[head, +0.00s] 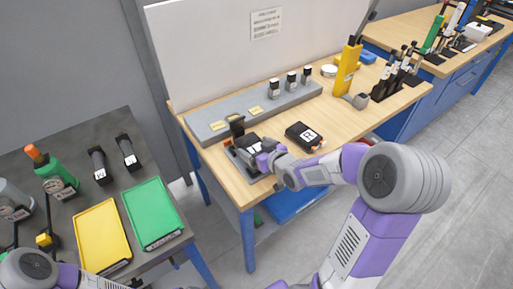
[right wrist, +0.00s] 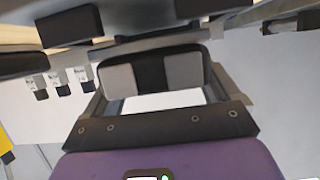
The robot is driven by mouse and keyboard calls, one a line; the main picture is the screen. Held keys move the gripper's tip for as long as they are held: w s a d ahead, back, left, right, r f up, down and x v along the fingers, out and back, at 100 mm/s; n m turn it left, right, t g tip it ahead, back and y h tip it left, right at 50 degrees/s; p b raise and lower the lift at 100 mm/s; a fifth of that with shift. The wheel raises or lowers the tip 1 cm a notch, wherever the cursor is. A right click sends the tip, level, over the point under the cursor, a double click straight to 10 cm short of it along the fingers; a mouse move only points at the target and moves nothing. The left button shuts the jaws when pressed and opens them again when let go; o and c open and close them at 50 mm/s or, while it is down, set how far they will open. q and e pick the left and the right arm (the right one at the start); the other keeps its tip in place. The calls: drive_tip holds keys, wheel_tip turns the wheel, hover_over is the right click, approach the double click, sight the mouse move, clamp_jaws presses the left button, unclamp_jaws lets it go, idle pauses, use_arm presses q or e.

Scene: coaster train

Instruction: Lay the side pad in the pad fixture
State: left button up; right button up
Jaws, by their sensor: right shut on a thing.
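My right gripper (head: 262,153) is low over the grey pad fixture (head: 238,162) at the front left of the wooden bench. It is shut on the side pad (head: 247,143), a dark block with a pale top, which lies at or just over the fixture; whether it is fully seated I cannot tell. In the right wrist view a black piece (right wrist: 151,73) shows between two grey finger pads, and I take it to be the side pad. The gripper hides part of the fixture. My left gripper is not in view; only part of the left arm shows at lower left.
A black block marked R (head: 304,136) lies right of the fixture. A grey ledge (head: 215,121) with several black-topped pieces runs behind. A yellow stand (head: 347,68) and dark tool rack are further right. Yellow (head: 102,236) and green (head: 152,212) trays lie on the left table.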

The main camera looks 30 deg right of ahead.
drive_tip(key=shift+f+b, duration=1)
idle(0.4)
drive_tip(key=o, duration=1)
drive_tip(key=shift+o, duration=0.2)
drive_tip(key=shift+r+p, duration=3.2)
drive_tip(key=shift+r, duration=0.8)
drive_tip(key=shift+s+f, duration=0.1)
